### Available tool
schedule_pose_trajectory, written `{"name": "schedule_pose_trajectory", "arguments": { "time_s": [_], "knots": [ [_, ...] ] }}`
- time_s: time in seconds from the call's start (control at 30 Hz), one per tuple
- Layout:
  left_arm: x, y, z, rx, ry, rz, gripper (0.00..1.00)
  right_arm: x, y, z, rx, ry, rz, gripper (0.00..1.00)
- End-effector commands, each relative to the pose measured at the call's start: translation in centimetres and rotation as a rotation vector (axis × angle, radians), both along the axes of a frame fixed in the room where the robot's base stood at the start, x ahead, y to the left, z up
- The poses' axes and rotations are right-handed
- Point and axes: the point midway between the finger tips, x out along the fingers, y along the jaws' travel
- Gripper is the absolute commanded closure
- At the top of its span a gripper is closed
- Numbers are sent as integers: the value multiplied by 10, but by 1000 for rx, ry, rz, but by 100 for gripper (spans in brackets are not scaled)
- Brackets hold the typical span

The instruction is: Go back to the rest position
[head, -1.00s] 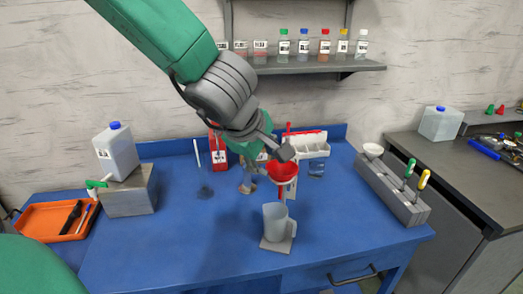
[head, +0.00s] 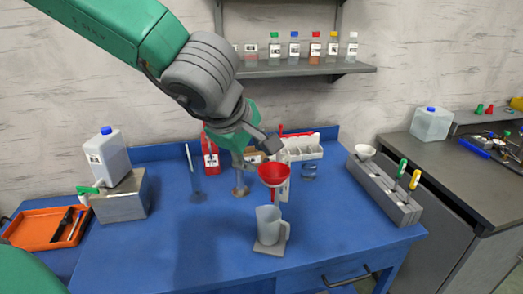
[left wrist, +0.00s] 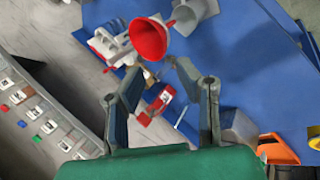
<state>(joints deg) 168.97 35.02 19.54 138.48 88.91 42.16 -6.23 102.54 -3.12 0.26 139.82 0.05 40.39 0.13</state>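My left gripper (head: 270,145) is just above and behind the red funnel (head: 274,176) in the head view. In the left wrist view my left gripper (left wrist: 153,68) has its two fingers apart with nothing between them. The red funnel (left wrist: 149,38) shows beyond the fingertips, clear of them. The funnel sits in a stand, above and behind a grey translucent jug (head: 267,226) on a small grey plate. My right gripper is not in view.
The blue bench (head: 180,240) holds a grey rack (head: 385,195) at right, a metal box (head: 122,197) with a white canister (head: 107,157), and an orange tray (head: 40,228) at left. A wall shelf (head: 310,70) with several bottles is behind. The bench's front left is clear.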

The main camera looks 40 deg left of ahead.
Motion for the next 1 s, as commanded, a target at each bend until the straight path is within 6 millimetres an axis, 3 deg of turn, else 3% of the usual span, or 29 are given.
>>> {"name": "schedule_pose_trajectory", "arguments": {
  "time_s": [0.27, 0.37, 0.47, 0.67, 0.8, 0.9, 1.0],
  "knots": [
    [0, 2, -3, 4, 2, -3, 71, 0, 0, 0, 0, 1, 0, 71],
    [2, 7, -20, 51, 25, -28, 71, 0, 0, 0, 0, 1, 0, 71],
    [3, 15, -59, 157, 74, -104, 71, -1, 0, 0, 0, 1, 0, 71],
    [-16, 28, -170, 407, 216, -420, 71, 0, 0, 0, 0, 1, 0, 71],
    [-54, 25, -245, 509, 317, -713, 71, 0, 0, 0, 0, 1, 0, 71],
    [-89, 19, -290, 533, 374, -922, 71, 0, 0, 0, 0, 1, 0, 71],
    [-122, 12, -321, 526, 415, -1091, 71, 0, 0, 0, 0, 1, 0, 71]
  ]
}}
